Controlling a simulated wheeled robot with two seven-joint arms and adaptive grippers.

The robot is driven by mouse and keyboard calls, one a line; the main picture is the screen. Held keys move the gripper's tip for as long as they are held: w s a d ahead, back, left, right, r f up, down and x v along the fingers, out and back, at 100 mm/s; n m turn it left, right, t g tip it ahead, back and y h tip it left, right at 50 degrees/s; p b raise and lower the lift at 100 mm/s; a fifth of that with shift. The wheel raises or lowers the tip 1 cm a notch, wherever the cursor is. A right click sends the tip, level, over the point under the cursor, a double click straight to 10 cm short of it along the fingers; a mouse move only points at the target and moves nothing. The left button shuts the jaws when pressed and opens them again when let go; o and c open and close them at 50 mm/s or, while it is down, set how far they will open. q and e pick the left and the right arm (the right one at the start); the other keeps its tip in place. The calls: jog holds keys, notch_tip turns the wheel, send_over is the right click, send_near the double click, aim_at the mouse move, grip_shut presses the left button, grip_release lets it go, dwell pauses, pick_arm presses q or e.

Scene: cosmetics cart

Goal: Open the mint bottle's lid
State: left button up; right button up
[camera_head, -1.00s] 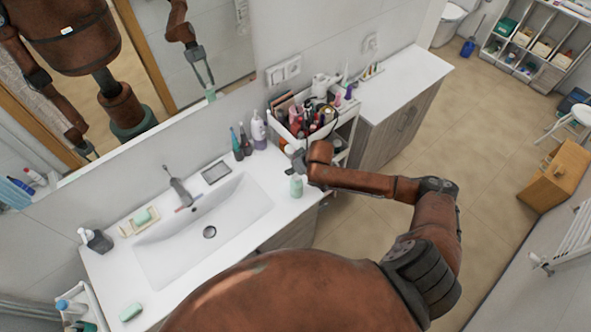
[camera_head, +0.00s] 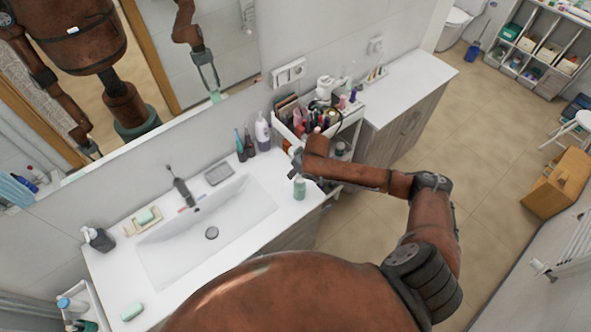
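The mint bottle (camera_head: 299,187) stands upright on the white washbasin counter, near its right end. Its top is close below my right gripper (camera_head: 296,160), which comes in from the right. The wrist hides much of the gripper, so its finger opening and any contact with the lid are unclear. The mirror shows the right gripper's fingers pointing down, with their tips close to the bottle's top.
The sink (camera_head: 200,235) lies left of the bottle. Dark and white bottles (camera_head: 262,133) stand behind it by the wall. The crowded cosmetics cart (camera_head: 347,124) is behind the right wrist.

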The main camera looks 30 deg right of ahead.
jog(key=shift+o, duration=1)
jog(key=shift+w+r, duration=0.15)
jog(key=shift+r, duration=0.15)
jog(key=shift+r, duration=0.35)
jog(key=v, duration=1.1)
jog(key=shift+s+d, duration=0.2)
